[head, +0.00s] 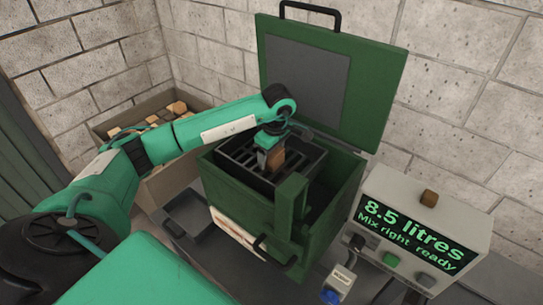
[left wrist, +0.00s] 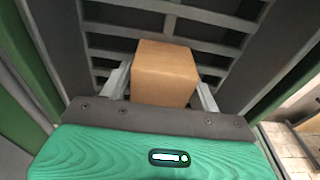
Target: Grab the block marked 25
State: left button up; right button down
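My left gripper (head: 270,158) reaches down into the open green box, over a dark slatted rack. It is shut on a plain orange-brown block (head: 276,160). In the left wrist view the block (left wrist: 164,73) fills the space between the two grey fingers, with the slats behind it. No number shows on the faces I can see, so I cannot tell whether it is marked 25. My right gripper is not in view.
The green box (head: 233,192) has its lid (head: 375,95) raised behind. A cardboard carton (head: 104,128) with several wooden blocks stands at the left.

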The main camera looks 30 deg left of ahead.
pick_arm(q)
jog(key=c, duration=0.7)
jog(key=shift+c, duration=0.2)
jog(key=shift+r, duration=0.15)
jog(key=shift+r+b, duration=0.35)
jog(key=shift+r, duration=0.2)
notch_tip(320, 180, up, 7)
jog(key=b, duration=0.3)
jog(key=shift+r, duration=0.2)
notch_tip(320, 180, up, 11)
jog(key=shift+r, duration=0.15)
